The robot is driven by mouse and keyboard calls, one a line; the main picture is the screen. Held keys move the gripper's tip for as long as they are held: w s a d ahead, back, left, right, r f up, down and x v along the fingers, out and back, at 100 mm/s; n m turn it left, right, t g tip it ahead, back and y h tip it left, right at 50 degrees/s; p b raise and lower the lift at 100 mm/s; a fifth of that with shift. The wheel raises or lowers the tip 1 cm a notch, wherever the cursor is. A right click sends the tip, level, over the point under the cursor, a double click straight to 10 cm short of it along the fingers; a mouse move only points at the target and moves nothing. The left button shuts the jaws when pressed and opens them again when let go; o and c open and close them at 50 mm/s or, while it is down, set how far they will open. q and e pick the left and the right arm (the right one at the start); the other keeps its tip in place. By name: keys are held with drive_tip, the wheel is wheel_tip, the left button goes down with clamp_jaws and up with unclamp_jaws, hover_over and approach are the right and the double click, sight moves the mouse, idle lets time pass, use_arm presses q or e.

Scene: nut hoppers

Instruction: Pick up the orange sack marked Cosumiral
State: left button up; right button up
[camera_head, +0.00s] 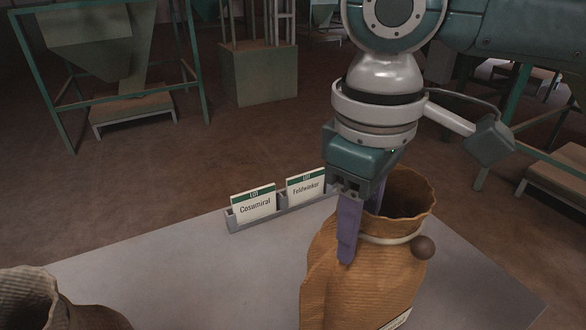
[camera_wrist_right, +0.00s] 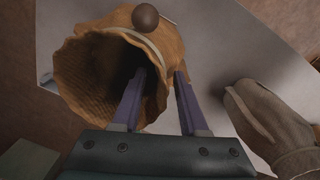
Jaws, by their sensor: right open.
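An orange sack (camera_head: 375,275) with an open mouth, a pale tie band and a brown ball stands upright on the grey table. A pale label shows low on it, too cut off to read. My right gripper (camera_head: 361,234) points down at the sack's rim, open. One purple finger is outside the sack wall on the left; the other reaches into the mouth and its tip is hidden. In the right wrist view the sack (camera_wrist_right: 95,70) shows its dark mouth, with the wall between the fingers of the gripper (camera_wrist_right: 160,73). My left gripper is out of view.
A grey-brown sack (camera_head: 30,295) stands at the table's near left; it also shows in the wrist view (camera_wrist_right: 275,120). A card holder (camera_head: 283,206) at the back edge carries cards reading Cosumiral (camera_head: 255,205) and Feldwinker (camera_head: 306,188). The table (camera_head: 190,265) between the sacks is clear.

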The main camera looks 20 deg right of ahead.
clamp_jaws()
idle(1.3)
